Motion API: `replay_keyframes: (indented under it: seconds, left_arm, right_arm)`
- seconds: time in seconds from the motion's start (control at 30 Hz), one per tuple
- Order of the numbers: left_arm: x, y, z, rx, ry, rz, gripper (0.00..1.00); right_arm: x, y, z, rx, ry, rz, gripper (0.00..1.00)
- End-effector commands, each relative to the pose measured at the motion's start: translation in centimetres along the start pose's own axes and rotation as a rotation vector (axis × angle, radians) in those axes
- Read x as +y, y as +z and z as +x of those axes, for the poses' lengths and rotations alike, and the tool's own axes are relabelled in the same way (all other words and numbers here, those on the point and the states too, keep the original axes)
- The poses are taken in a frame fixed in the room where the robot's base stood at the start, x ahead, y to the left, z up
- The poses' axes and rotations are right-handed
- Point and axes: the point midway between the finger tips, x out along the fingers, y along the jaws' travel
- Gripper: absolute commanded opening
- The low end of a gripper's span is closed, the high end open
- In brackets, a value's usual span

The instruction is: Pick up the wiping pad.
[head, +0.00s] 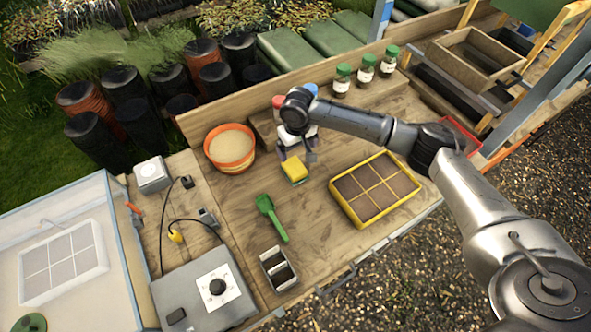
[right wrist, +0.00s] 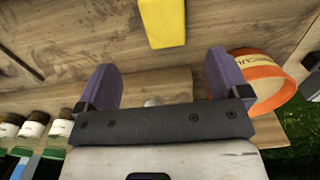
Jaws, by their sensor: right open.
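The wiping pad (head: 294,171) is a small yellow block lying on the wooden bench, left of the grid tray. It also shows at the top of the right wrist view (right wrist: 163,22), cut off by the frame edge. My right gripper (head: 297,155) is open and empty, just behind the pad in the head view. In the right wrist view its two purple-grey fingers (right wrist: 163,70) stand wide apart, and the pad lies beyond their tips, roughly in line with the gap. The pad appears untouched. My left gripper is not in view.
An orange pot (head: 230,148) stands left of my gripper. A yellow-rimmed grid tray (head: 375,190) lies to the right. A green scoop (head: 271,217) lies in front of the pad. Green-lidded jars (head: 365,69) stand at the back. Bare bench surrounds the pad.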

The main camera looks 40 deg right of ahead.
Motion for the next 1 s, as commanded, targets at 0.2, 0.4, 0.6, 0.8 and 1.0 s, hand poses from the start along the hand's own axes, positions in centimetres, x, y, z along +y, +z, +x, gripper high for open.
replay_keyframes:
  seconds: [0.2, 0.4, 0.6, 0.8, 1.0]
  left_arm:
    - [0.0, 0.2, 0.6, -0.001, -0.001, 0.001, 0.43]
    - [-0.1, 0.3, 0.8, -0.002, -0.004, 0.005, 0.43]
    - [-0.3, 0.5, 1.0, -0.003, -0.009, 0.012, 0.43]
    - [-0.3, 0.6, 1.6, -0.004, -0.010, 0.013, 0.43]
    - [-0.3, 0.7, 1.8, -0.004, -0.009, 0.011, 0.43]
  right_arm:
    - [-0.1, 0.1, 3.9, -0.003, 0.000, -0.002, 0.94]
    - [-0.1, 0.0, 5.6, 0.000, 0.001, -0.004, 0.94]
    - [-0.2, -0.1, 6.6, -0.001, 0.001, -0.004, 0.94]
    - [-0.6, -0.6, 9.2, -0.001, 0.001, -0.003, 0.94]
    - [-0.6, -0.6, 10.9, 0.000, 0.000, -0.004, 0.94]
